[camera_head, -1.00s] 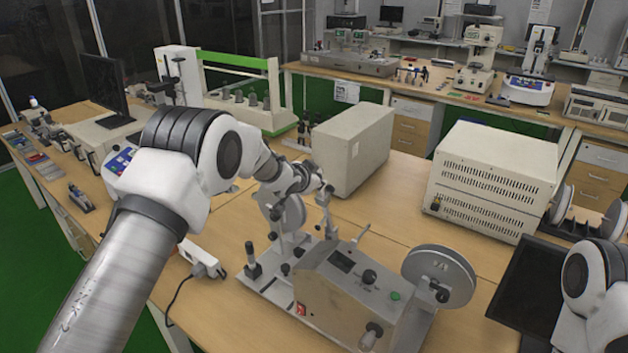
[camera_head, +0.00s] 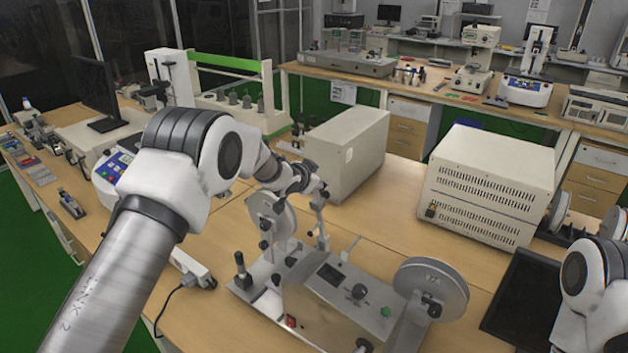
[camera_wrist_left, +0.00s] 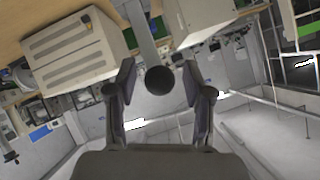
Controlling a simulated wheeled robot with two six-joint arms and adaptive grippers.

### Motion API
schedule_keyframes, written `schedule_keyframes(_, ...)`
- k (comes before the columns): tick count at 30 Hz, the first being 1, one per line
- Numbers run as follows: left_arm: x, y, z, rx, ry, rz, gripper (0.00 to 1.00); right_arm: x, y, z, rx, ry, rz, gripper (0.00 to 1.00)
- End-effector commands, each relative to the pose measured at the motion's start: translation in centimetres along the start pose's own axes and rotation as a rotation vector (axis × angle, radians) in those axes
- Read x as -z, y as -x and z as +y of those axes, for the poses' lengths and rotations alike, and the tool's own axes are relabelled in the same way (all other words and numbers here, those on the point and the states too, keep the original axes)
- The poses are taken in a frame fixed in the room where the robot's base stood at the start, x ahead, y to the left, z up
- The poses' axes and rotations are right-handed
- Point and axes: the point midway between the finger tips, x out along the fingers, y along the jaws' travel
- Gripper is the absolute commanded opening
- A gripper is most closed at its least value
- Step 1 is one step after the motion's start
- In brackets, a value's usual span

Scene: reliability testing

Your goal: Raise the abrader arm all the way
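The abrader (camera_head: 350,300) stands on the front bench in the head view, a grey control box on a metal base plate with a disc wheel at each side. My left gripper (camera_head: 318,188) is above its far side, partly hidden by my own wrist. In the left wrist view, my left gripper (camera_wrist_left: 158,80) has its fingers apart. A black ball knob (camera_wrist_left: 160,80) on the end of a grey bar (camera_wrist_left: 143,35), which looks like the abrader arm, shows between them, with gaps on both sides. Contact cannot be told. My right arm shows at the right edge; its gripper is out of view.
A beige box (camera_head: 350,150) stands just behind the abrader, and a larger vented cabinet (camera_head: 490,180) is to its right. A black screen (camera_head: 520,300) lies near my right arm. A white adapter with a cord (camera_head: 192,268) lies left of the base plate.

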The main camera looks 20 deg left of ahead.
Motion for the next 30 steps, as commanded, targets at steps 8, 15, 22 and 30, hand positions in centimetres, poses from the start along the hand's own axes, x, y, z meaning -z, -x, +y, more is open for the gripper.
schedule_keyframes(8, -0.1, 0.2, 0.1, -0.001, 0.002, -0.004, 0.52, 0.0, 0.0, 0.0, 0.000, 0.000, 0.000, 0.40)
schedule_keyframes(15, 0.0, 4.5, 0.0, -0.002, 0.002, -0.005, 0.52, 0.0, 0.0, 0.0, 0.000, 0.000, 0.000, 0.40)
schedule_keyframes(22, 0.0, 9.8, 0.0, -0.003, 0.000, -0.005, 0.52, 0.0, 0.0, 0.0, 0.000, 0.000, 0.000, 0.40)
schedule_keyframes(30, -0.1, 11.3, 0.1, -0.004, 0.000, -0.007, 0.52, 0.0, 0.0, 0.0, 0.000, 0.000, 0.000, 0.40)
